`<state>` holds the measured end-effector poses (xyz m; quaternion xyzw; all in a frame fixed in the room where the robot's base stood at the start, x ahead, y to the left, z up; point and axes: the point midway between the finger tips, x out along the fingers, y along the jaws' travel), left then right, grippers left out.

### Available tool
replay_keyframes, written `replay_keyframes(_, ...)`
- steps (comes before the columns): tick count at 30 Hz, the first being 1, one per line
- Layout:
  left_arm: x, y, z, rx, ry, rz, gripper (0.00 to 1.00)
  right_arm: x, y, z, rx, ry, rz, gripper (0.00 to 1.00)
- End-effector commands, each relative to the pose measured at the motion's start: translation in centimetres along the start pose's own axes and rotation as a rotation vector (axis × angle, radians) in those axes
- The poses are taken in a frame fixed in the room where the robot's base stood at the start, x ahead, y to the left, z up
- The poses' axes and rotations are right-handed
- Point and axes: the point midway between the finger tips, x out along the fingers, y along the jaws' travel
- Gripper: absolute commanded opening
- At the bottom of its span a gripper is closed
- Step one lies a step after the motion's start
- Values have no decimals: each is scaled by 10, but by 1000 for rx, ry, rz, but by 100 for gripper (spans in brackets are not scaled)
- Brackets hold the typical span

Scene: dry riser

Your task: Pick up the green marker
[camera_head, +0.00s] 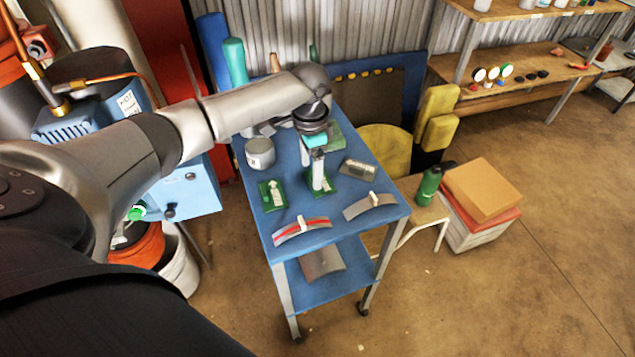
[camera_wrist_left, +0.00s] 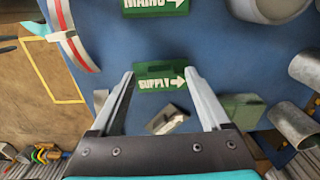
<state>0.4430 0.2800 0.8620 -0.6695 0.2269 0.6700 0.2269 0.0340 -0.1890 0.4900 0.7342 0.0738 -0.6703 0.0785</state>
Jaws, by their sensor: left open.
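Two green markers with white lettering and arrows lie flat on the blue cart top. One (camera_head: 272,195), at the left in the head view, appears to be the one reading MAINS (camera_wrist_left: 155,6) at the top edge of the left wrist view. The other (camera_head: 322,186) reads SUPPLY (camera_wrist_left: 160,84) and lies beneath my left gripper. My left gripper (camera_head: 318,180) points down over the SUPPLY marker, open and empty. In the left wrist view its fingertips (camera_wrist_left: 160,73) sit either side of that marker. The exact height gap cannot be told. My right gripper is not seen.
The blue cart (camera_head: 283,228) also carries a grey can (camera_head: 260,154), a small grey block (camera_head: 357,168), a green box (camera_head: 335,137) and curved strips, one red-striped (camera_head: 302,230). A green bottle (camera_head: 429,185) and cardboard box (camera_head: 482,190) stand right. Floor is free at lower right.

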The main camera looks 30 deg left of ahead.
Motion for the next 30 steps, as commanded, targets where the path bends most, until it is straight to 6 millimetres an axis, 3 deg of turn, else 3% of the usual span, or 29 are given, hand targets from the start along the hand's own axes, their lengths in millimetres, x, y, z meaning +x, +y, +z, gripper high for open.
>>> replay_keyframes(4,20,0,0,1,0,0,80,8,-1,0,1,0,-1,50)
replay_keyframes(13,23,0,0,1,1,-1,79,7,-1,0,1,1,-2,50)
replay_keyframes(30,22,0,0,1,0,-1,15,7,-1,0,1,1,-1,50)
